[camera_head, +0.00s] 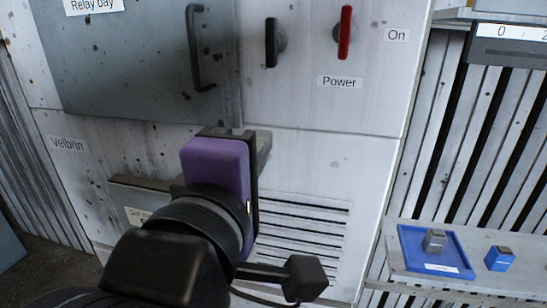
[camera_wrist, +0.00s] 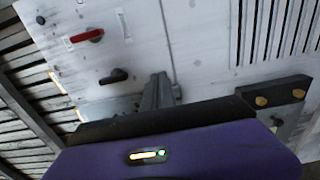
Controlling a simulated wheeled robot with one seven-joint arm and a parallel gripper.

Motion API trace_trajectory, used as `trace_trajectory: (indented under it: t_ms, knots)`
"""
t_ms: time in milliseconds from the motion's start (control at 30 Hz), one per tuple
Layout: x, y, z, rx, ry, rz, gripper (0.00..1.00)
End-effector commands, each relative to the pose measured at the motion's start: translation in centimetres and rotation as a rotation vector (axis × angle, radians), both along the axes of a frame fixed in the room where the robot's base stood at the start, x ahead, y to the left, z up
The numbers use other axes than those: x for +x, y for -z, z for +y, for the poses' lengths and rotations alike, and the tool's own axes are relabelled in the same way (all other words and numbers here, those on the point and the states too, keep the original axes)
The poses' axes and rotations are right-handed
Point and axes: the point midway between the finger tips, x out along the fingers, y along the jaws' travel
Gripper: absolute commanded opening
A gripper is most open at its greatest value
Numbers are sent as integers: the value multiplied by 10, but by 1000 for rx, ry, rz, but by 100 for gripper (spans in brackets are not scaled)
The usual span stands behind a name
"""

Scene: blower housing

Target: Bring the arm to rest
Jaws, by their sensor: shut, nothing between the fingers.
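My gripper (camera_head: 262,147) is in front of the pale, spotted cabinet (camera_head: 330,165), below the two levers. Its purple body hides part of the cabinet front. In the wrist view the grey fingers (camera_wrist: 159,92) are together with nothing between them. I cannot tell exactly how far they are from the cabinet face. My arm comes up from the bottom of the head view and is bent.
A grey Relay bay door (camera_head: 130,60) with a dark handle (camera_head: 196,50) is at upper left. A black lever (camera_head: 271,42) and a red lever (camera_head: 345,32) stand upright above "Power". At right, a shelf holds a blue tray (camera_head: 415,262) with a grey-topped block and a blue block (camera_head: 498,259).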

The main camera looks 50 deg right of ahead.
Motion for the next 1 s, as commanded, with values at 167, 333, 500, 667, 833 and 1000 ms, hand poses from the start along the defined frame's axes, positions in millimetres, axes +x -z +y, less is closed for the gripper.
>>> trace_trajectory:
  t_ms: [167, 333, 500, 667, 833, 1000]
  knots:
    - [-12, 5, -2, 2, -1, -7, 0]
    - [-20, 3, -4, 1, -1, -4, 0]
    - [-24, 2, -5, 1, -1, -2, 0]
    - [-26, -6, -6, 10, -1, -76, 0]
    - [-10, -47, 9, -29, -113, -327, 0]
    - [16, -73, 44, -80, -327, -556, 0]
